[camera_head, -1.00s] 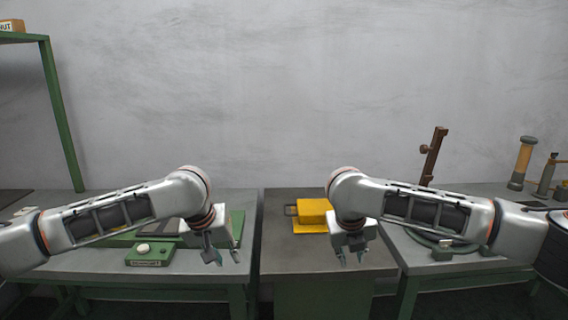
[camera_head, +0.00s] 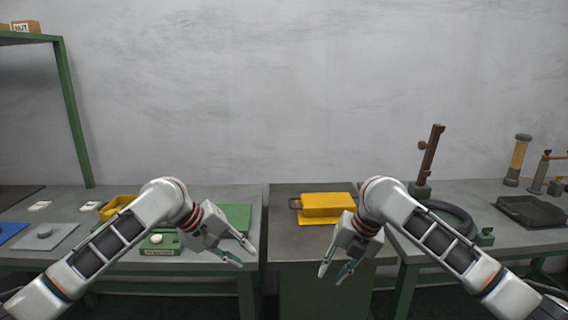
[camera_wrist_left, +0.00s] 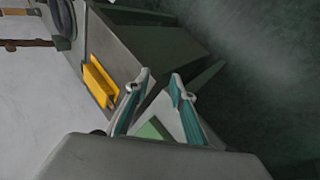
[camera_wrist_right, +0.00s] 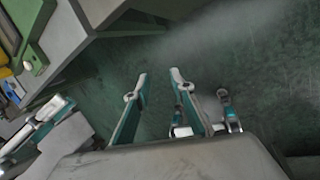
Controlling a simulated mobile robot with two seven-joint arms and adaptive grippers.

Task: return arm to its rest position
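My left gripper (camera_head: 246,255) is in front of the left bench and the middle stand in the head view, pointing right. Its fingers stand apart, with nothing between them; they also show apart in the left wrist view (camera_wrist_left: 163,92). My right gripper (camera_head: 333,273) hangs in front of the middle stand, pointing down and left. Its fingers are apart and empty, as in the right wrist view (camera_wrist_right: 160,90). Both arms are bent at the elbow and come in from the lower corners.
A yellow block with a handle (camera_head: 326,206) lies on the middle stand (camera_head: 290,248). A green button box (camera_head: 160,243) and yellow bin (camera_head: 116,206) are on the left bench. The right bench holds a dark ring (camera_head: 452,214), brown post (camera_head: 431,156) and black tray (camera_head: 531,212).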

